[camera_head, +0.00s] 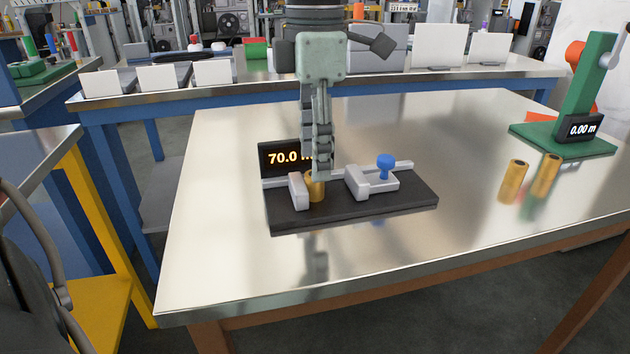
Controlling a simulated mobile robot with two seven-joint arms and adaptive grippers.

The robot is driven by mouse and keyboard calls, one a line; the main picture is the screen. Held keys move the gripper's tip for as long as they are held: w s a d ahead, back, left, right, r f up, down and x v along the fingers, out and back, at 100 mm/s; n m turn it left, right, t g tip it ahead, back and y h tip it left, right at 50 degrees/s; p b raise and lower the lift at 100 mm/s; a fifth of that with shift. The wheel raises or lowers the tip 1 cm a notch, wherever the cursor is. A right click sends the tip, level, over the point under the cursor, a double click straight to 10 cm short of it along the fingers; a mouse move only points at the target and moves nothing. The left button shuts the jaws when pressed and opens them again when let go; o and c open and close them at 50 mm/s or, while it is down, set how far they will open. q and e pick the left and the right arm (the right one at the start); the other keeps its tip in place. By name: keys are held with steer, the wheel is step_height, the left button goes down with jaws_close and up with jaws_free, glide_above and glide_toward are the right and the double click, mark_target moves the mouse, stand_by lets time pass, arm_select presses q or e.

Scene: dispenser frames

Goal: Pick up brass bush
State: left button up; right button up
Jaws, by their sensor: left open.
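A short brass bush (315,189) stands upright on the dark base of a measuring fixture (350,211), beside the grey fixed jaw (298,191). My left gripper (319,172) points straight down with its fingertips at the top of this bush. It is open, and the fingers hide part of the bush, so I cannot tell whether they touch it. Two more brass bushes, one nearer (513,181) and one farther (546,175), stand on the metal table at the right. My right gripper is not in view.
The fixture has a grey sliding jaw (372,184) with a blue knob (385,165) and a display (281,158) reading about 70.0, partly covered. A green stand (587,90) with a 0.00 display is at the right. The table (240,275) is clear in front.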

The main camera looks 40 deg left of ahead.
mark_target(315, 186)
arm_select(q)
steer(key=f, duration=0.5)
steer(key=shift+w+a, duration=0.2)
steer(key=shift+w, duration=0.05)
steer(key=shift+r, duration=0.1)
jaws_close()
